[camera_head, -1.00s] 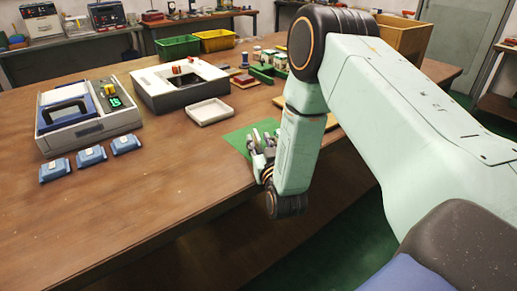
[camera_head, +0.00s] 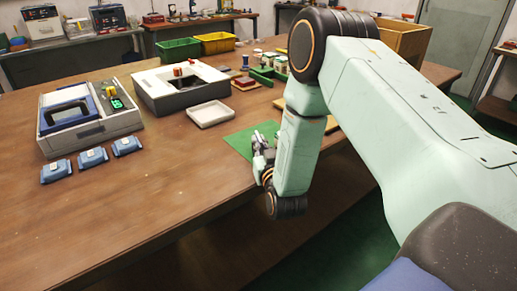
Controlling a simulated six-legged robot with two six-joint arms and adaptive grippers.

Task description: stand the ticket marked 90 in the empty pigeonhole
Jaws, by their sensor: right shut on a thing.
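My right gripper (camera_head: 264,140) is over the near part of the green mat (camera_head: 240,144), close to the table's front edge. Its fingers are shut together on a small thing, mostly hidden between them. I cannot tell from this view whether that thing is a ticket, and no number 90 is readable. No pigeonhole can be made out for certain. My right arm hides part of the table behind it. My left gripper is not in view.
A white tray (camera_head: 211,123) lies left of the mat. Behind it stands a white-and-dark open box (camera_head: 183,98). A grey case (camera_head: 92,133) and several blue blocks (camera_head: 93,157) are at the left. A wooden box (camera_head: 408,40) stands at the back right. The front-left tabletop is clear.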

